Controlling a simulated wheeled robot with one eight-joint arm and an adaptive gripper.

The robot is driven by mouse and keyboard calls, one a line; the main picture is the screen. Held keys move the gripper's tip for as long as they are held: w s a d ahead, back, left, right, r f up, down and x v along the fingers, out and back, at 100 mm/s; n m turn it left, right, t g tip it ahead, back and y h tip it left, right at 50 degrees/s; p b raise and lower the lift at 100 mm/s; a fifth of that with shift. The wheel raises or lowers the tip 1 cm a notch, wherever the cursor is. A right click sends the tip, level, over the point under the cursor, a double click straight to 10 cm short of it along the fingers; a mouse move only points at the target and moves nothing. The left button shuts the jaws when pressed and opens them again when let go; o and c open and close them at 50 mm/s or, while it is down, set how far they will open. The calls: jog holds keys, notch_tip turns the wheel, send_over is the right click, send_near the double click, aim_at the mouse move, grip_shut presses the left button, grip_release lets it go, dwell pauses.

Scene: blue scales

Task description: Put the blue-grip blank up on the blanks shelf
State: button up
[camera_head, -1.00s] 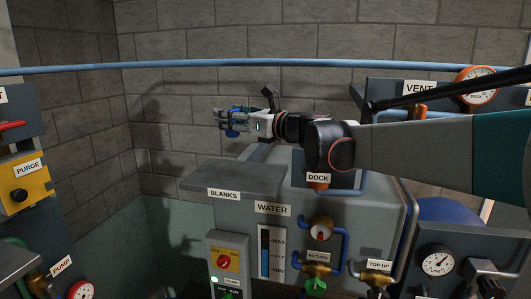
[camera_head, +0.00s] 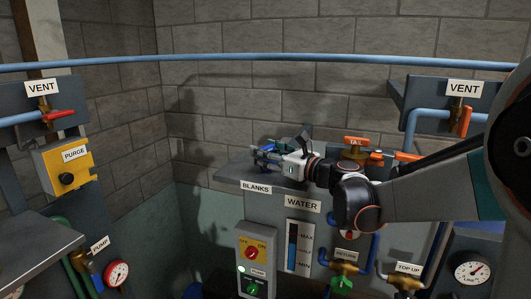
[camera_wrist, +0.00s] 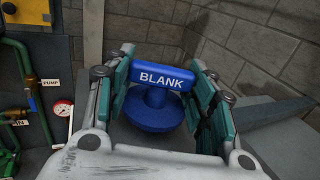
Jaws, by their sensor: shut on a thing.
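The blue-grip blank (camera_wrist: 158,82) is between the two fingers of my gripper (camera_wrist: 160,95) in the wrist view. Its bar grip reads BLANK, and a round blue disc lies below the bar. The fingers press on the bar's ends. In the head view my gripper (camera_head: 268,155) points left over the blanks shelf (camera_head: 232,172), a grey ledge with a BLANKS label on its front edge. The blank is small there and partly hidden by the fingers. I cannot tell whether it touches the shelf.
A blue pipe (camera_head: 300,57) runs along the brick wall above the shelf. Orange-handled valves (camera_head: 357,141) stand right of my gripper. A WATER level gauge (camera_head: 299,246) and a switch box (camera_head: 256,262) are below the shelf. A yellow PURGE panel (camera_head: 68,166) is at left.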

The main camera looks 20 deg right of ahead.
jog(key=shift+s, duration=0.1)
jog(key=o, duration=1.3)
jog(key=shift+f, duration=0.15)
jog(key=shift+r, duration=0.2)
jog(key=v, duration=1.2)
